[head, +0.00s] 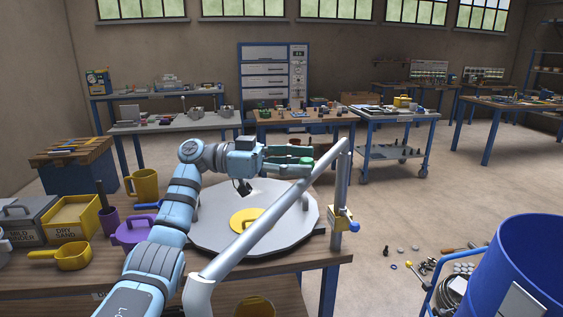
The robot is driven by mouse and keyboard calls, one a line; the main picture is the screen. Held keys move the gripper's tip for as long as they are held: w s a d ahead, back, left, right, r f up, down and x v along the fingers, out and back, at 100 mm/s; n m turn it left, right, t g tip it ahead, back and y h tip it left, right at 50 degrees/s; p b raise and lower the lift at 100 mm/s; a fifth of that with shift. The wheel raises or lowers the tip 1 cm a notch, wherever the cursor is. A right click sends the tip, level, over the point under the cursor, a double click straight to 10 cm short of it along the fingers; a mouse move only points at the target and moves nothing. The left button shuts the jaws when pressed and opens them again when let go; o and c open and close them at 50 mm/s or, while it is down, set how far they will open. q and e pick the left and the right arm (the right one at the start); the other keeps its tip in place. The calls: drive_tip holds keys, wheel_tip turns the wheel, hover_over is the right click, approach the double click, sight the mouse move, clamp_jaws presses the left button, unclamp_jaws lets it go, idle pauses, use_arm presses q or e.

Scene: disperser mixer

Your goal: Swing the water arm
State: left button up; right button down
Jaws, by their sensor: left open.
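The water arm (262,225) is a grey pipe that rises diagonally from the lower middle, bends at its upper right end and drops straight down beside the round grey plate (210,232). A yellow fitting (345,219) sits near the low end of this drop. My left gripper (311,161) has green fingers and is open, just left of the pipe's upper bend, with nothing seen between the fingers. Whether it touches the pipe I cannot tell. My right gripper is out of view.
A yellow lid (245,219) lies on the plate. A yellow mug (144,185), a purple lidded pot (132,232) and a yellow pan (73,256) stand at the left. A blue drum (530,268) is at the lower right. Small parts lie on the floor beside it.

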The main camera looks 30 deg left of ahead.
use_arm(q)
drive_tip(key=v, duration=1)
drive_tip(key=shift+a, duration=0.35)
